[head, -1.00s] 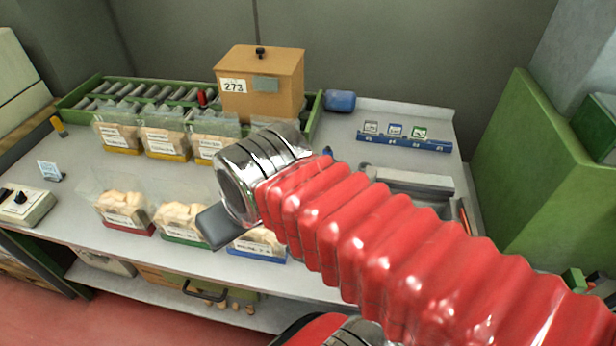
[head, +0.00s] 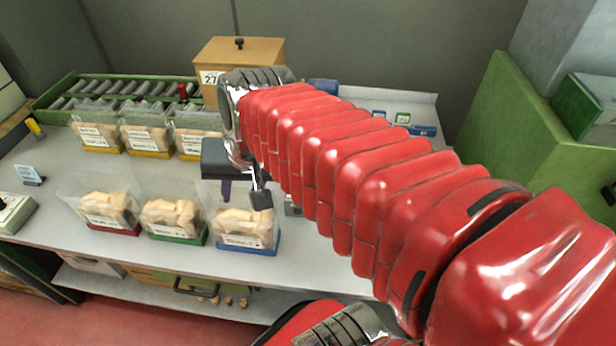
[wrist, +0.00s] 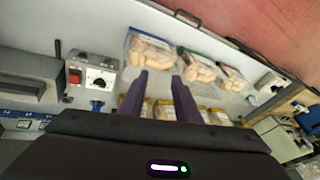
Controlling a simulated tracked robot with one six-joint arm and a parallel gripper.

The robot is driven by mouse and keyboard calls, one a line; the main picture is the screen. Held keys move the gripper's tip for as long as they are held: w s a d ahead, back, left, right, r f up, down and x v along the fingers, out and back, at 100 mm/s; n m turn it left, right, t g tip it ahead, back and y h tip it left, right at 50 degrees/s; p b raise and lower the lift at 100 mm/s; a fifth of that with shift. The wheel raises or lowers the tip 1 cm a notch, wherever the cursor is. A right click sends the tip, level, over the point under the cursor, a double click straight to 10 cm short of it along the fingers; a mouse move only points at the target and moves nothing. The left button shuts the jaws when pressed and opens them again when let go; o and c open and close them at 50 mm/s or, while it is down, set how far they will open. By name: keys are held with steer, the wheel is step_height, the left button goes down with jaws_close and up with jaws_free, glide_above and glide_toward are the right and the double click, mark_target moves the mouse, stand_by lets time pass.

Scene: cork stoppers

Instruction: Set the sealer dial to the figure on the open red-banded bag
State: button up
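The open red-banded bag (head: 112,212) stands at the left of the front row, upright with pale corks inside. Its label is too small to read; it also shows in the wrist view (wrist: 232,78). In the wrist view a grey control box has a red switch and a white dial (wrist: 98,80) with a dark knob, beside a long grey sealer-like unit (wrist: 22,84). My arm hides this dial in the head view, and its setting is unreadable. My gripper (head: 243,192) is open and empty above the bench by the blue-banded bag; its fingers also show in the wrist view (wrist: 159,76).
Green-banded (head: 174,218) and blue-banded (head: 246,230) bags stand beside the red one. Yellow-banded bags (head: 146,138) stand behind. A second box with a black knob (head: 12,212) is at far left. A wooden box (head: 240,55) and a blue card rack (head: 424,130) are at the back.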

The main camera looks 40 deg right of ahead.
steer(key=d+f+m+y, duration=0.1)
steer(key=d+f+m, duration=0.1)
steer(key=d+m, duration=0.9)
steer(key=d+f+m+y, duration=0.1)
steer(key=d+f+m, duration=0.2)
steer(key=d+m, duration=0.9)
steer(key=shift+w+d, duration=0.45)
steer(key=shift+d, duration=0.75)
steer(key=shift+f+g, duration=0.15)
steer(key=shift+g, duration=0.15)
steer(key=x, duration=1.3)
steer(key=shift+w+a+f, duration=0.15)
steer(key=shift+w+f, duration=0.05)
steer(key=shift+f, duration=0.05)
steer(key=shift+c, duration=0.2)
